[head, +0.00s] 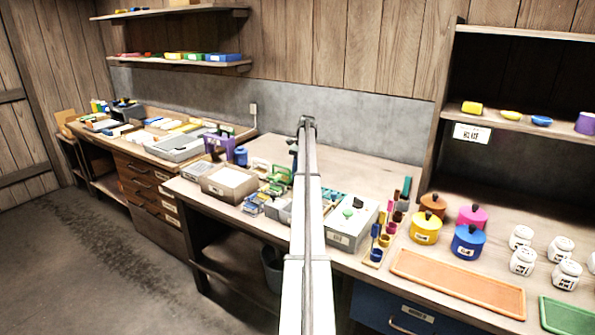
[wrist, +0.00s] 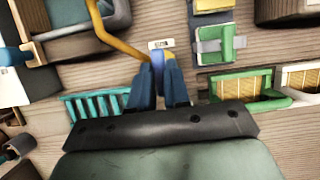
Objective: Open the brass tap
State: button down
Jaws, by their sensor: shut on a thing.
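In the wrist view, a curved brass-coloured pipe (wrist: 118,46), which looks like the brass tap, bends down from the top left towards my fingertips. My gripper (wrist: 157,70) points at the bench with its two dark blue fingers close together. They are shut on a small blue part (wrist: 157,58) at the lower end of the pipe, seemingly the tap's handle. The fingers hide most of this part, so I cannot tell how far it is turned. In the head view my own arm covers this spot, and I cannot make out the tap or the gripper there.
A teal slatted rack (wrist: 95,104) lies left of my fingers, a green-and-grey item (wrist: 220,44) at upper right, and a green-framed rack (wrist: 240,88) at right. In the head view, lidded pots (head: 468,242) and white jars (head: 523,261) stand on the bench's right.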

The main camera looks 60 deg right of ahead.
jog(key=c, duration=1.1)
grip_release()
